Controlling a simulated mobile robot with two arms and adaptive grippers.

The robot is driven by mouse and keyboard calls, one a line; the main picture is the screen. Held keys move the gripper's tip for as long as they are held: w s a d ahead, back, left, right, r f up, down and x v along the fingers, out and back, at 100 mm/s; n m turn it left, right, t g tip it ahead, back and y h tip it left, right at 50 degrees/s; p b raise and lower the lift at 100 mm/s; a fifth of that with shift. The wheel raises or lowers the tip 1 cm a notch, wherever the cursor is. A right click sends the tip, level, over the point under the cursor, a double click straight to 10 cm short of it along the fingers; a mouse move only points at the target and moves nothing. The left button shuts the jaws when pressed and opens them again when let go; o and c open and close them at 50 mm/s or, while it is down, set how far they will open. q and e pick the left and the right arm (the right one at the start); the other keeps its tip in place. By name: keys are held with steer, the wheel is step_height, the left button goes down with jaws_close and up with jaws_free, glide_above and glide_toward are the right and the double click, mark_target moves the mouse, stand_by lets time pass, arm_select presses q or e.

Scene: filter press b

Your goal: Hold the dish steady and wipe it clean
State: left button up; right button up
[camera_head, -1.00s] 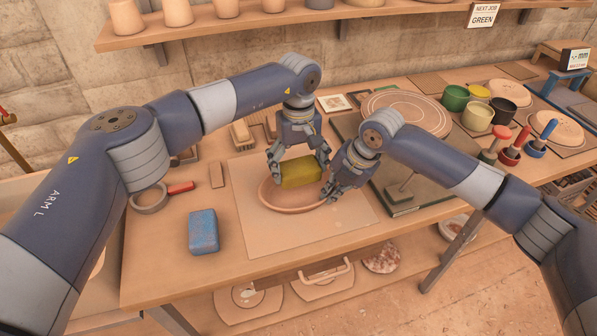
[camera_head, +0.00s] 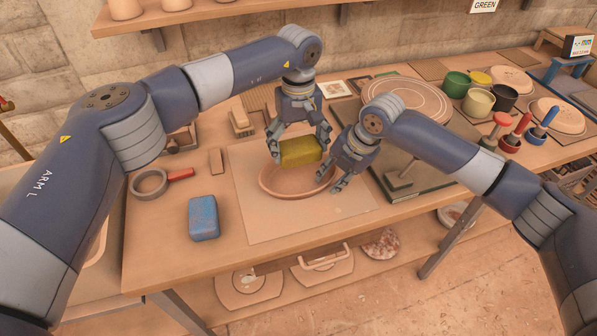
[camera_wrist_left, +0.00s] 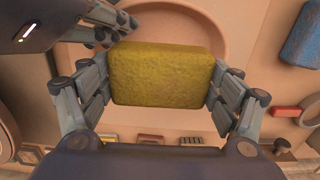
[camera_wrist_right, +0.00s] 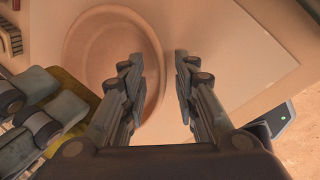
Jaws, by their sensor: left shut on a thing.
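A shallow clay dish (camera_head: 275,190) lies on a pale board in the middle of the table; its bowl also shows in the right wrist view (camera_wrist_right: 88,45). My left gripper (camera_head: 298,145) is shut on a yellow sponge (camera_head: 302,153), gripped by its two ends. The sponge is over the back part of the dish; contact with the dish cannot be told. The sponge fills the middle of the left wrist view (camera_wrist_left: 162,75). My right gripper (camera_wrist_right: 158,75) is open, with its fingers apart near the dish's right rim. Part of the dish's inside is hidden by the sponge.
A blue sponge (camera_head: 203,218) and a ring tool with a red handle (camera_head: 150,183) lie to the left. A turntable disc (camera_head: 405,100), several cups (camera_head: 478,102) and red and blue handled tools (camera_head: 520,130) stand to the right. The board's front (camera_head: 280,225) is clear.

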steer(key=v, duration=1.2)
